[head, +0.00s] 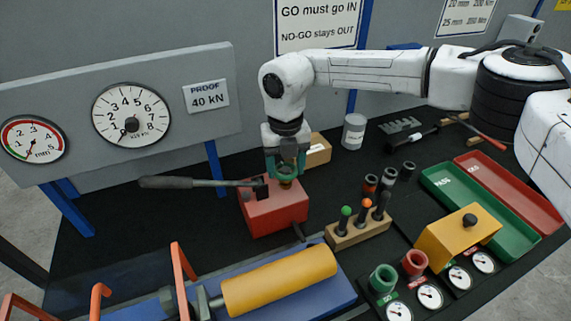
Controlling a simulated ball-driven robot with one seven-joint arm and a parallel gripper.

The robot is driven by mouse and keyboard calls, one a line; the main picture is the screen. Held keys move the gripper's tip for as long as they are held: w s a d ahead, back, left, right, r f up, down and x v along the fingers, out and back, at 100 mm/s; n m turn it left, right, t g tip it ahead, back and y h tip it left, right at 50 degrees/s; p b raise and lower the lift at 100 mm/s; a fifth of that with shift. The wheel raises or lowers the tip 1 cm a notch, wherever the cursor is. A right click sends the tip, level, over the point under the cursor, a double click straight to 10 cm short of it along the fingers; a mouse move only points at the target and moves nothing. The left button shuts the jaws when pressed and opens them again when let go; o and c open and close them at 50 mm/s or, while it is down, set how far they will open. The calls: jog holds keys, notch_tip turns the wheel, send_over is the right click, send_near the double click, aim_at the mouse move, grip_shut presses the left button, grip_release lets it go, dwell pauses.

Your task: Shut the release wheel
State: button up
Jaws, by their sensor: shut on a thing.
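The red hand pump (272,211) stands on the black bench in the middle of the head view. Its grey lever (190,183) reaches out to the left. The small brass release wheel (286,183) sits on top of the pump at its right back part. My gripper (286,175) points down over it with green fingers, shut on the wheel. The fingers hide most of the wheel, so its turn position cannot be told.
The gauge board (125,110) stands behind to the left; its large dial reads near 0. A wooden block (358,229) with colored plugs is right of the pump. A yellow cylinder (280,280) lies in front. A cardboard box (318,150) and can (354,131) stand behind.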

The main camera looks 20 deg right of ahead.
aim_at(285, 169)
jog(key=shift+r, duration=0.1)
jog(key=o, duration=1.1)
jog(key=shift+c, duration=0.2)
notch_tip(285, 169, up, 11)
jog(key=b, duration=0.1)
jog(key=shift+b, duration=0.35)
